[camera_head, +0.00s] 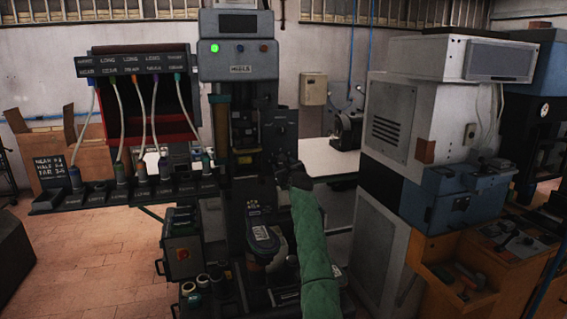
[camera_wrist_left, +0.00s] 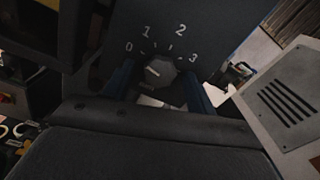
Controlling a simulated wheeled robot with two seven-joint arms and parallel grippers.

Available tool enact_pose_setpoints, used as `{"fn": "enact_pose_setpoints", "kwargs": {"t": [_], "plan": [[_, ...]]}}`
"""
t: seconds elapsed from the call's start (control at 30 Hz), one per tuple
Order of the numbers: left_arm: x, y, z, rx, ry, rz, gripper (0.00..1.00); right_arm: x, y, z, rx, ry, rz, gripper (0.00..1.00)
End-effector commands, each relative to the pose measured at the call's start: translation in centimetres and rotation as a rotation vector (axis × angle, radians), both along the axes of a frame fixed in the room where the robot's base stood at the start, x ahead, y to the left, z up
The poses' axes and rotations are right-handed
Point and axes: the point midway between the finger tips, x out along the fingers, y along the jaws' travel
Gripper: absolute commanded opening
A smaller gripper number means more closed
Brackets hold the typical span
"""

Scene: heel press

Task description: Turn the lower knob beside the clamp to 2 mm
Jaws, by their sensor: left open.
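The knob (camera_wrist_left: 160,72) is dark and many-sided, on a dark panel (camera_wrist_left: 215,25) marked 0, 1, 2 and 3 in the left wrist view. Its pale pointer mark lies left of centre, towards the 0 side. The blue fingers of my left gripper (camera_wrist_left: 160,88) are open, one on each side of the knob; whether they touch it I cannot tell. In the head view my green-sleeved arm reaches up to the dark press (camera_head: 265,115), and my left gripper (camera_head: 294,178) is small and dark there. The clamp is not clear. My right gripper is not in view.
A rack of labelled tubes (camera_head: 130,62) and a lower shelf of bottles (camera_head: 120,190) stand left of the press. A grey-white cabinet (camera_head: 395,110) and a blue box (camera_head: 460,200) stand close on the right. Floor (camera_head: 90,255) is free at lower left.

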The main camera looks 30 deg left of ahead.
Motion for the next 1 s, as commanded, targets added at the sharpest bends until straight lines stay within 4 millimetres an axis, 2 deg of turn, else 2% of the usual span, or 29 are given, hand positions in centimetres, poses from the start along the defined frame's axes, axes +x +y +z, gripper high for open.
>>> {"fn": "enact_pose_setpoints", "kwargs": {"t": [0.37, 0.47, 0.6, 1.0], "plan": [[0.37, 0.39, -0.1, 0.001, 0.001, 0.0, 0.57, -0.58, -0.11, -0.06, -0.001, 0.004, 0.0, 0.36], [0.37, 0.39, -0.1, 0.001, 0.001, 0.0, 0.41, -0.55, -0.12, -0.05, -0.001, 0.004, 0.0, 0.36], [0.36, 0.39, -0.1, 0.001, 0.001, -0.001, 0.14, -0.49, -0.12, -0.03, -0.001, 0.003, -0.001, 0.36], [0.33, 0.44, 0.01, 0.043, 0.05, 0.0, 0.12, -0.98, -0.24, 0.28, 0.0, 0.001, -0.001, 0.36]]}}
